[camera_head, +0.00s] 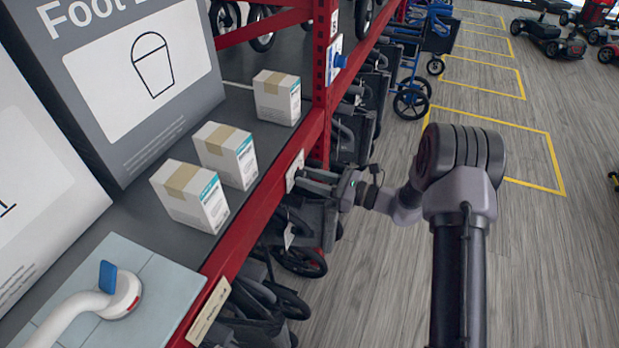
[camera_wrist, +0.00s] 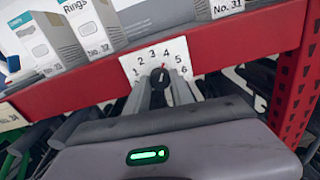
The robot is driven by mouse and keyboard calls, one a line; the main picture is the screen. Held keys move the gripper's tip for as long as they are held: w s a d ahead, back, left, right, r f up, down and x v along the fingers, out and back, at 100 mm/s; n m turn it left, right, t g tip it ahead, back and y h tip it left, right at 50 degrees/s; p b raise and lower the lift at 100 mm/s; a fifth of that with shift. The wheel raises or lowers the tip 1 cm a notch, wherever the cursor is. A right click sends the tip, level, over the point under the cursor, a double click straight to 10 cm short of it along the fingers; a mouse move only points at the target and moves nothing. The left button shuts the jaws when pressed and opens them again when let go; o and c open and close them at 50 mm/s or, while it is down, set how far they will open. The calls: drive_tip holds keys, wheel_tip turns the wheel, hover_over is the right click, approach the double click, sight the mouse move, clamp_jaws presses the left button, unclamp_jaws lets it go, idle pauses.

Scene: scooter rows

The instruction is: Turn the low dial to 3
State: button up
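The low dial is a dark knob (camera_wrist: 160,78) with a small red mark, on a white plate numbered 1 to 6 on the red shelf edge. The red mark is near the top of the knob; I cannot tell exactly which number it faces. In the head view the plate (camera_head: 294,171) shows edge-on, the knob hidden. My gripper (camera_wrist: 162,84) reaches the dial from the front, one grey finger on each side of the knob. I cannot tell whether the fingers touch it. My gripper also shows in the head view (camera_head: 304,180), against the shelf edge.
A blue knob (camera_head: 340,61) sits on a white plate on the red post. White boxes (camera_head: 190,195) stand on the shelf above the dial, near a large grey box (camera_head: 130,80). Folded wheelchairs (camera_head: 300,245) fill the space under the shelf.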

drive_tip(key=shift+b, duration=0.3)
clamp_jaws()
drive_tip(key=n+b, duration=0.2)
drive_tip(key=shift+f+n, duration=0.15)
drive_tip(key=shift+n, duration=0.25)
drive_tip(key=shift+n+b, duration=1.4)
drive_tip(key=o, duration=1.1)
unclamp_jaws()
drive_tip(key=shift+d+r, duration=0.15)
drive_tip(key=shift+r, duration=0.05)
